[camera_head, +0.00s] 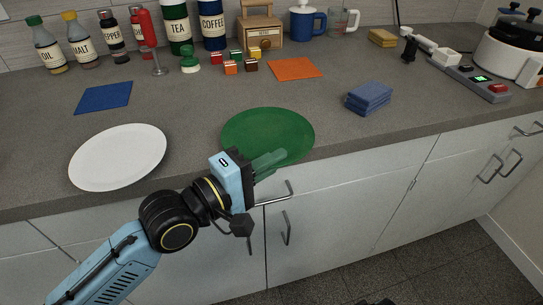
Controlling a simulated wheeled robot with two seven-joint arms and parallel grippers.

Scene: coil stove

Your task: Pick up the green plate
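The green plate (262,128) lies flat on the grey counter, its near rim at the counter's front edge. My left gripper (269,164) reaches in from the lower left to the near rim of the plate. Its pale see-through fingers look parted, one over the rim in the picture and one lower, in front of the counter edge. I cannot tell whether they touch the plate. They hide a small part of the near rim.
A white plate (118,156) lies left of the green one. A blue cloth stack (369,97) lies to the right, an orange square (294,69) behind and a blue square (104,98) behind left. Drawer handles (280,194) stick out below the counter edge near my gripper.

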